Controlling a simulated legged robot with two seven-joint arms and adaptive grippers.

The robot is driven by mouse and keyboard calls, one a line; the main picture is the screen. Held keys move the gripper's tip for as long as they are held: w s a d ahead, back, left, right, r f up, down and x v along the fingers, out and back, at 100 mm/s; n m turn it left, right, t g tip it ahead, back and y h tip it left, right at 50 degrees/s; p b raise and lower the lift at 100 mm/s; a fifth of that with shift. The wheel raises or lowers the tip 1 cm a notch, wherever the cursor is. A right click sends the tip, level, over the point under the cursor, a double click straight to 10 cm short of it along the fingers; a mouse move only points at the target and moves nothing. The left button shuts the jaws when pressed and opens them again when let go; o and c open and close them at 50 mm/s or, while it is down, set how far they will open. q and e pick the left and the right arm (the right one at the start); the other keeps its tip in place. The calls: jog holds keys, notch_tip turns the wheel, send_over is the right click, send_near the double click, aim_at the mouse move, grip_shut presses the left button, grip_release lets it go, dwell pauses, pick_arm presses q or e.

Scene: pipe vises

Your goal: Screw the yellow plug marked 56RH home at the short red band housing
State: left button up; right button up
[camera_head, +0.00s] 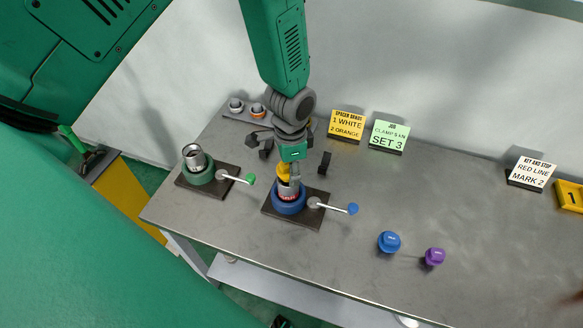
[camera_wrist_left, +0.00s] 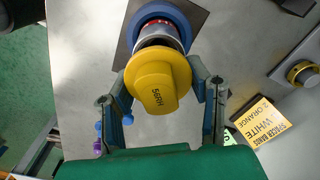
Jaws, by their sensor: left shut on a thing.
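The yellow plug (camera_wrist_left: 158,85) marked 56RH is between the fingers of my left gripper (camera_wrist_left: 162,78), which is shut on it. In the head view the plug (camera_head: 283,171) sits at the top of a metal housing (camera_head: 288,189) with a red band, and my left gripper (camera_head: 289,174) reaches down over it. The housing stands in the blue vise ring (camera_head: 288,205); the ring (camera_wrist_left: 160,14) also shows beyond the plug in the left wrist view. The plug hides the housing's mouth, so its depth cannot be told. My right gripper is not in view.
A green vise (camera_head: 197,176) with another metal housing (camera_head: 193,156) stands to the left. Blue (camera_head: 389,242) and purple (camera_head: 435,257) plugs lie to the right. Signs stand at the back, including SET 3 (camera_head: 389,135). The table's right middle is clear.

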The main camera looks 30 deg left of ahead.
pick_arm(q)
jog(key=shift+f+b, duration=0.35)
jog(key=shift+f, duration=0.15)
jog(key=o, duration=1.2)
jog(key=shift+w+r, duration=0.1)
jog(key=shift+r, duration=0.35)
notch_tip(320, 180, up, 11)
